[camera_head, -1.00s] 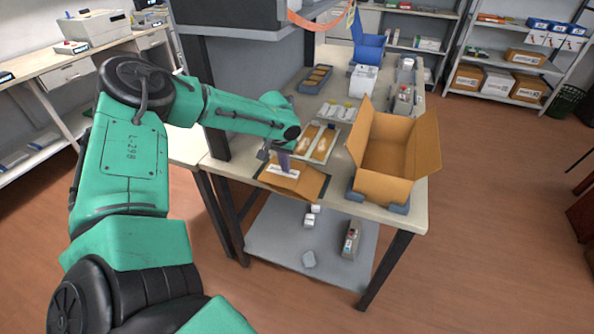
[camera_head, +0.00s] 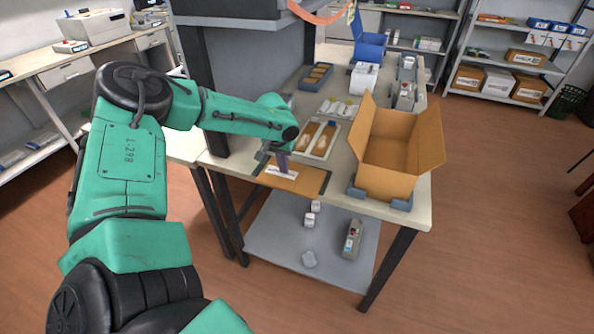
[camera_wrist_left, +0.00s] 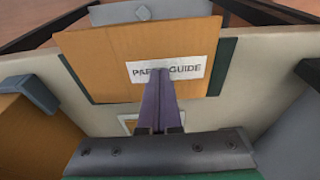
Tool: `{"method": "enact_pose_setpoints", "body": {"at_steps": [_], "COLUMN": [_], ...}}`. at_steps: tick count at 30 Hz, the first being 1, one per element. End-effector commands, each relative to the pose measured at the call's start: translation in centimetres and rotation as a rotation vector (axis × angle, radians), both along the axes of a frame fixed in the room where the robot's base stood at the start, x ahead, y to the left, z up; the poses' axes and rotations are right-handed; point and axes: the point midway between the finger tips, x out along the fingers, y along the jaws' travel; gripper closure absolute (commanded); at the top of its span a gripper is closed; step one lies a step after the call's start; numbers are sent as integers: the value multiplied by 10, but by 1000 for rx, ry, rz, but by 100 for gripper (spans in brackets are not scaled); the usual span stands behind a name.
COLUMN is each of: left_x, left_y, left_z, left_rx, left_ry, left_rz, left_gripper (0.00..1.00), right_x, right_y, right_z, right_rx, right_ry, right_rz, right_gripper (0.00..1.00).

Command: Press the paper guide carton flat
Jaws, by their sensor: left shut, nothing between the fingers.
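The paper guide carton (camera_head: 307,182) lies flat, as a brown panel with a white label, on a dark mat at the near left edge of the bench. In the left wrist view the carton (camera_wrist_left: 112,62) fills the upper middle, and its label reads "PAPER GUIDE", partly covered by my fingers. My left gripper (camera_head: 282,168) points down at the label with its fingers together and nothing between them. In the left wrist view the shut fingertips (camera_wrist_left: 163,78) are at the label's lower edge and seem to touch the carton. My right gripper is not in view.
An open cardboard box (camera_head: 385,183) stands right of the carton, held by grey corner blocks. A tray with brown inserts (camera_head: 333,127) lies just behind the carton. The bench's lower shelf (camera_head: 285,230) holds small white items and a grey device.

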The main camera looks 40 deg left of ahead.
Motion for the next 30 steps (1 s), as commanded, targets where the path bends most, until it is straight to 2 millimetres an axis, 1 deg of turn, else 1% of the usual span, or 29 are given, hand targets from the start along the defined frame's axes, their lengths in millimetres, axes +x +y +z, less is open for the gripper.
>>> {"method": "enact_pose_setpoints", "body": {"at_steps": [1, 3, 10, 13, 30], "left_x": [0, 0, -1, -2, 0], "left_y": [0, 0, 0, -1, 0], "left_z": [-5, -6, -6, -1, 74], "left_rx": [-1, -1, -2, -3, -1], "left_ry": [0, 0, 3, 4, 0], "left_rz": [0, 0, 0, 0, 0], "left_gripper": [100, 100, 100, 100, 100], "right_x": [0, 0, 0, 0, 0], "right_y": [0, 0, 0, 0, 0], "right_z": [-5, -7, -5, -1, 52], "right_rx": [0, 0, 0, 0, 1], "right_ry": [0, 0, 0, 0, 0], "right_rz": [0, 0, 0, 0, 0], "right_gripper": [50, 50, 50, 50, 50]}}
